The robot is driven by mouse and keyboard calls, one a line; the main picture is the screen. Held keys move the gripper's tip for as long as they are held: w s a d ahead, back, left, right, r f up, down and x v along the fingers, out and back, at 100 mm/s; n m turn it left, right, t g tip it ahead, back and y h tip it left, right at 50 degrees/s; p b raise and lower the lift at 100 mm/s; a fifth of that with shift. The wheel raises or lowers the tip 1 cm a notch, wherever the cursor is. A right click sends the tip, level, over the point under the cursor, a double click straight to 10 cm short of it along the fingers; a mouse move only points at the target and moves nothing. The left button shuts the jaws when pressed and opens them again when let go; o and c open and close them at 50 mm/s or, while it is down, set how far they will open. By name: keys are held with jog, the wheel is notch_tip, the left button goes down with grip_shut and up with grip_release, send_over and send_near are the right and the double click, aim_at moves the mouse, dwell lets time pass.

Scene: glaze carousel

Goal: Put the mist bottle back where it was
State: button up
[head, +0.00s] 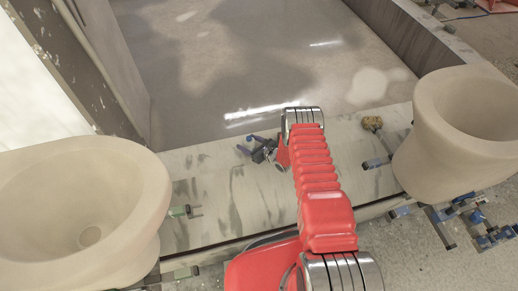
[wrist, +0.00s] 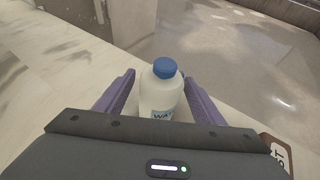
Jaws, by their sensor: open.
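A white bottle (wrist: 160,94) with a blue cap stands upright on the pale ledge in the wrist view. Its label is partly hidden; the letters look like "WA". My gripper (wrist: 155,88) is open, with its purple fingers on either side of the bottle; I cannot tell whether they touch it. The bottle's lower part is hidden by the gripper body. In the head view my gripper (head: 249,147) is low over the ledge, largely hidden by my red arm.
Large clay bowl-shaped pieces stand at the left (head: 75,215) and right (head: 455,130) of the ledge (head: 215,195). A brown sponge-like lump (head: 372,122) lies on the ledge right of my arm. Blue clamps (head: 490,235) are at the lower right. Shiny floor lies beyond.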

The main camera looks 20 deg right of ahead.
jog(key=v, duration=0.9)
dwell(0.4)
jog(key=s+a+r+n+g+y, duration=0.1)
jog(key=a+r+n+g+y, duration=0.35)
jog(key=r, duration=0.95)
jog(key=a+r+n+g+y, duration=0.1)
jog(key=a+r+n, duration=0.6)
jog(key=r, duration=0.8)
jog(key=s+a+r+n+g+h, duration=0.35)
jog(key=s+r+n, duration=0.45)
jog(key=s+r, duration=0.6)
jog(key=s+d+r+n+t+h, duration=0.1)
jog(key=s+d+r+n+h, duration=0.3)
jog(key=s, duration=0.6)
jog(key=s+d+r+n+t+h, duration=0.1)
jog(key=s+d+r+n+h, duration=0.3)
jog(key=s+r, duration=0.5)
jog(key=s+d+n, duration=0.2)
jog(key=d, duration=0.1)
jog(key=shift+s+n+t, duration=0.25)
jog(key=shift+n+t, duration=0.1)
jog(key=shift+t, duration=0.05)
